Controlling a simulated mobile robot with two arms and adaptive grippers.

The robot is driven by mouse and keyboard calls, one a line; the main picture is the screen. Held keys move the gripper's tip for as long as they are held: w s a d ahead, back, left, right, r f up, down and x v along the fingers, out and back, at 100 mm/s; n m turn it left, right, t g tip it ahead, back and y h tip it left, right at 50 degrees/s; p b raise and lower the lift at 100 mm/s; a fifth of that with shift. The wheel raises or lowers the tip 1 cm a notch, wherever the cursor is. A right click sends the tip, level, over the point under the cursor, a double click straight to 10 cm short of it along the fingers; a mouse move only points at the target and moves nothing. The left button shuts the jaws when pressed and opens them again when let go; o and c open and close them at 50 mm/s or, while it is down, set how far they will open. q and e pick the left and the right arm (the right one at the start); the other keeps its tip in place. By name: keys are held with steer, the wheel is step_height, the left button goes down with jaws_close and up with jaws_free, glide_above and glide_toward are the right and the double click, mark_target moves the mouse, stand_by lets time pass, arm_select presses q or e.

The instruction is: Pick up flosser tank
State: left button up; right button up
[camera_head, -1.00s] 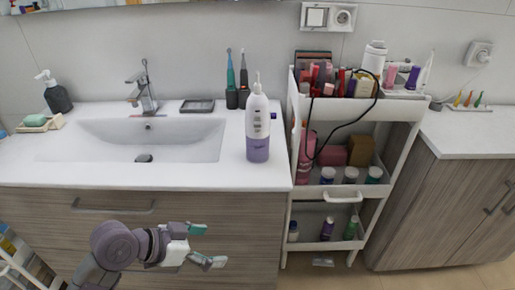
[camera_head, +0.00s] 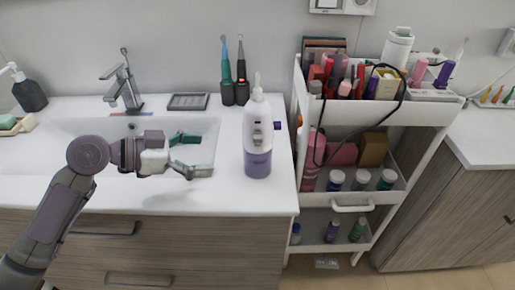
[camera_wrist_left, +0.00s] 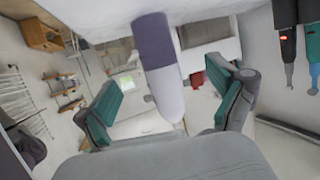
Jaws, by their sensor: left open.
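The flosser (camera_head: 257,130) stands upright on the counter, right of the sink, with a white body and a purple tank (camera_head: 257,162) at its base. My left gripper (camera_head: 197,155) is open and empty over the right part of the sink, left of the flosser and apart from it. Its fingers point right, toward the flosser. In the left wrist view the picture is upside down; the flosser (camera_wrist_left: 167,92) shows between the two open teal-padded fingers (camera_wrist_left: 165,88), its purple tank (camera_wrist_left: 153,38) at the top. My right gripper is not in view.
Two electric toothbrushes (camera_head: 234,92) stand behind the flosser, near the wall. A dark soap dish (camera_head: 188,102) lies behind the sink (camera_head: 60,130). The cart (camera_head: 430,112), full of cosmetics, stands close on the right. The counter between gripper and flosser is clear.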

mark_target(245, 154)
arm_select(q)
steer(key=x, duration=0.2)
steer(key=p+x, duration=0.1)
steer(key=x, duration=0.4)
steer(key=shift+s+d+r, duration=0.15)
steer(key=shift+s+d, duration=0.1)
steer(key=shift+w+d+f, duration=0.2)
steer(key=shift+d, duration=0.25)
steer(key=p+x, duration=0.2)
steer(key=x, duration=0.2)
steer(key=shift+d+r, duration=0.1)
steer(key=shift+d, duration=0.15)
steer(key=shift+w+d+f, duration=0.15)
steer(key=shift+d+f, duration=0.05)
steer(key=shift+d, duration=0.05)
steer(key=shift+c, duration=0.5)
steer(key=c, duration=1)
steer(key=shift+c, duration=0.8)
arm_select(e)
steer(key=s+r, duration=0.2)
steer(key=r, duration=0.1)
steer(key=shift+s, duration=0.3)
arm_select(q)
steer(key=shift+r, duration=0.1)
